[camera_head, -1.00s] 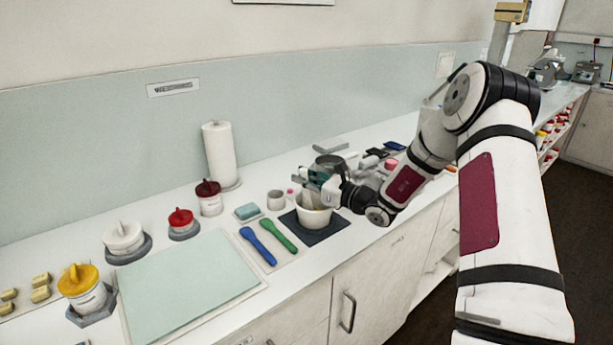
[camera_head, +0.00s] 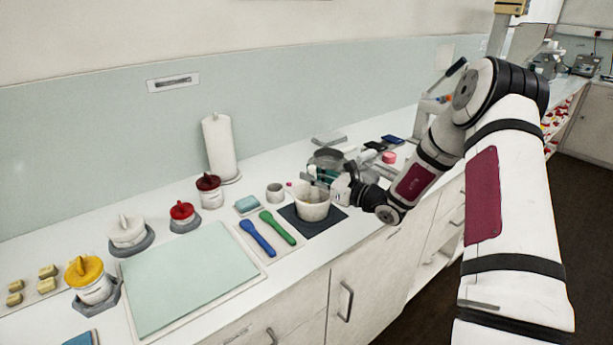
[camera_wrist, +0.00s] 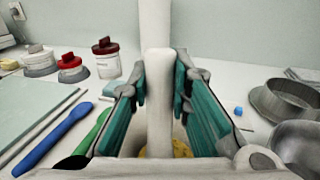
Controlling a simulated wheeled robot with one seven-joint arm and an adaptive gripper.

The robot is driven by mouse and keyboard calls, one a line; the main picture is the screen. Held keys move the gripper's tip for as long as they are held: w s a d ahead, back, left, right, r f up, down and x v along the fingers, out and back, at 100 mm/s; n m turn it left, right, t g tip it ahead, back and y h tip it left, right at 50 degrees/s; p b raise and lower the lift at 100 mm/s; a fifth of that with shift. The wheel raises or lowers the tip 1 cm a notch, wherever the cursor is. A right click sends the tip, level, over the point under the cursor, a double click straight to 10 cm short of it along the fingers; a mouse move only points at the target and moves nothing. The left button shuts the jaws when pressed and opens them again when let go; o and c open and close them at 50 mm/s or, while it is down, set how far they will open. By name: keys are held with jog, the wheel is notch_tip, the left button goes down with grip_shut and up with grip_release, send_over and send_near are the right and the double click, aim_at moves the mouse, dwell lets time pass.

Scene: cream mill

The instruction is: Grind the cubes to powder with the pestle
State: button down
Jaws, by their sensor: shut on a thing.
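My gripper (camera_wrist: 160,90) is shut on the white pestle (camera_wrist: 159,105), which stands about upright between the teal finger pads. The white mortar (camera_head: 312,207) stands on a dark mat (camera_head: 297,222), and my gripper (camera_head: 323,176) is over it in the head view. Some yellow material (camera_wrist: 181,149) shows in the mortar, below the fingers in the wrist view. It is mostly hidden, so I cannot tell whether it is cubes or powder. The pestle's lower end is hidden too.
A blue spatula (camera_head: 258,239) and a green spatula (camera_head: 278,228) lie left of the mortar. Lidded jars, including a yellow-lidded one (camera_head: 88,280), stand further left. A paper roll (camera_head: 219,148) stands behind. A metal sieve (camera_wrist: 288,101) is at right. The pale green board (camera_head: 190,280) is clear.

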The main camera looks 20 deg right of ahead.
jog(key=shift+w+d+b, duration=0.55)
jog(key=shift+w+d, duration=0.2)
jog(key=shift+w, duration=0.05)
jog(key=shift+b+x, duration=0.5)
jog(key=shift+x, duration=0.45)
jog(key=shift+s+a+f+p, duration=0.1)
jog(key=shift+s+a+p, duration=0.1)
jog(key=shift+s+p, duration=1.15)
jog(key=shift+w+d+b, duration=0.5)
jog(key=shift+d+b, duration=0.2)
